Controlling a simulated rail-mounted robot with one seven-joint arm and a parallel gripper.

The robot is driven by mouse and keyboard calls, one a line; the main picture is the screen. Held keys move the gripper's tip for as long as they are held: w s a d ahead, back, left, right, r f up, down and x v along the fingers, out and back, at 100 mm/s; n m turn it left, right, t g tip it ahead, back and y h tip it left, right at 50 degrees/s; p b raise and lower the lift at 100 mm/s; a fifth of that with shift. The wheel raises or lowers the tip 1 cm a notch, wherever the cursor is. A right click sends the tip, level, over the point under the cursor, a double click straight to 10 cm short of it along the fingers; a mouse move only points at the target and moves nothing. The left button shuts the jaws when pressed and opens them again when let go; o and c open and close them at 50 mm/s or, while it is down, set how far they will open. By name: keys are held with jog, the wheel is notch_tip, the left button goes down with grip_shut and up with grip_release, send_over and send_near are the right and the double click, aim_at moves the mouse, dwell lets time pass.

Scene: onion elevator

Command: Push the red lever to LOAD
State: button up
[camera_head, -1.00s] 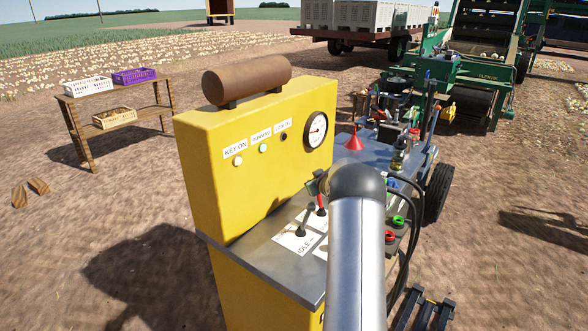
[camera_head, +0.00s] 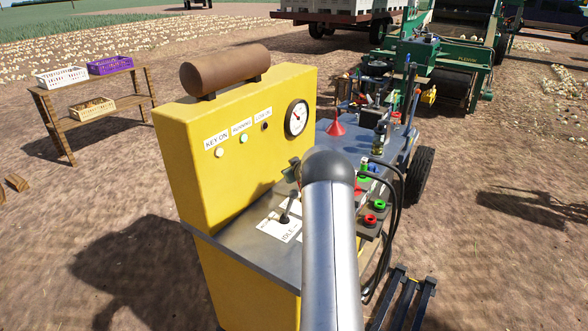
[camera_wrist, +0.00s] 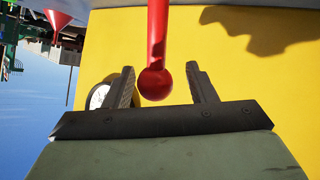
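The red lever (camera_wrist: 157,50) shows in the wrist view as a red rod ending in a round red knob. The knob lies between the two spread fingers of my gripper (camera_wrist: 161,88), with a visible gap on each side. In the head view my arm hides the red lever and most of the gripper. A black lever (camera_head: 288,208) stands on the grey control shelf (camera_head: 240,235) of the yellow panel (camera_head: 235,170), beside a white label reading IDLE. The LOAD marking cannot be made out.
A round gauge (camera_head: 296,118) and indicator lights sit on the panel's face, with a brown cylinder (camera_head: 225,70) on top. A wooden shelf with crates (camera_head: 95,105) stands left on open ground.

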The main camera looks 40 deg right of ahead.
jog(key=shift+s, duration=0.15)
jog(key=shift+s+r, duration=0.2)
jog(key=shift+s, duration=0.05)
jog(key=b+v, duration=0.3)
jog(key=v, duration=1.3)
jog(key=shift+s+a, duration=0.2)
jog(key=shift+s, duration=0.1)
jog(key=shift+r, duration=0.15)
jog(key=s+a+r+g, duration=0.2)
jog(key=a, duration=0.8)
jog(key=s+a+f+g+y, duration=0.2)
jog(key=s+a+g, duration=0.2)
jog(key=s+a, duration=1)
jog(key=s+a+f+g+y, duration=0.2)
jog(key=s+a+g, duration=0.3)
jog(key=s+a, duration=0.9)
jog(key=a, duration=0.3)
jog(key=shift+f+y, duration=0.15)
jog(key=shift+y, duration=0.25)
